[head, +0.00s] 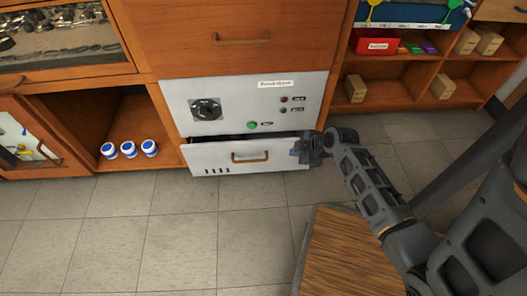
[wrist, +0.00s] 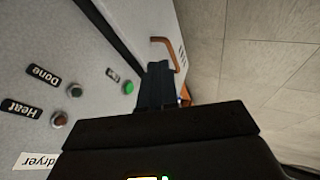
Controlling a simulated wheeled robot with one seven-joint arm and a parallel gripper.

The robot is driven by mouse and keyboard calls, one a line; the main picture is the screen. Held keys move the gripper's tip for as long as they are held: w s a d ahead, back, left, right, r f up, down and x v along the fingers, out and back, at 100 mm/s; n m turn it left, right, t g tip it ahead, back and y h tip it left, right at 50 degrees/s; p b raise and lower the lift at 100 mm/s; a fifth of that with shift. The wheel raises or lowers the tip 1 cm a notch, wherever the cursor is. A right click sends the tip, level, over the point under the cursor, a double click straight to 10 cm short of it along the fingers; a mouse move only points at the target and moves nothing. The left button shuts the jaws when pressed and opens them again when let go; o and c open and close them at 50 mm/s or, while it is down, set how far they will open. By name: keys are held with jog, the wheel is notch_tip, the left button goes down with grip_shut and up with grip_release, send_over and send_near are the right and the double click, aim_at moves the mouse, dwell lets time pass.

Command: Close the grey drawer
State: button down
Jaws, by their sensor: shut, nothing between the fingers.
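The grey drawer (head: 220,155) is at the bottom of the grey dryer panel in the head view. It stands slightly open, with a dark gap along its top edge. An orange-brown bar handle (head: 250,157) is on its front, and vent slots are at its lower left. In the wrist view the drawer front (wrist: 183,22) and its handle (wrist: 172,52) show near the top. My gripper (head: 306,150) is at the right end of the drawer front, close to it; I cannot tell whether it touches. The gripper (wrist: 153,85) is shut and empty.
The dryer panel (head: 247,97) above has a dial (head: 206,109), a green button (head: 252,125) and labels. Blue-and-white jars (head: 129,149) stand in the left cubby. A wood-topped block (head: 345,255) stands on the floor near my arm. The tiled floor (head: 120,230) is clear before the drawer.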

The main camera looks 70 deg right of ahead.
jog(key=b, duration=0.4)
send_near(274, 147)
notch_tip(274, 147, down, 4)
jog(key=a, duration=0.3)
jog(key=shift+w+d+b, duration=0.2)
jog(key=shift+w+d, duration=0.2)
jog(key=shift+d, duration=0.3)
jog(key=shift+w+d+b, duration=0.25)
jog(key=shift+w+d, duration=0.15)
jog(key=shift+d, duration=0.25)
jog(key=shift+w+d+b, duration=0.2)
jog(key=shift+w+d, duration=0.2)
jog(key=shift+d, duration=0.3)
jog(key=d, duration=0.1)
jog(key=w+d, duration=0.1)
jog(key=d+b, duration=0.1)
jog(key=d, duration=0.1)
jog(key=shift+w+d, duration=0.1)
jog(key=shift+w, duration=0.3)
jog(key=shift+d, duration=0.1)
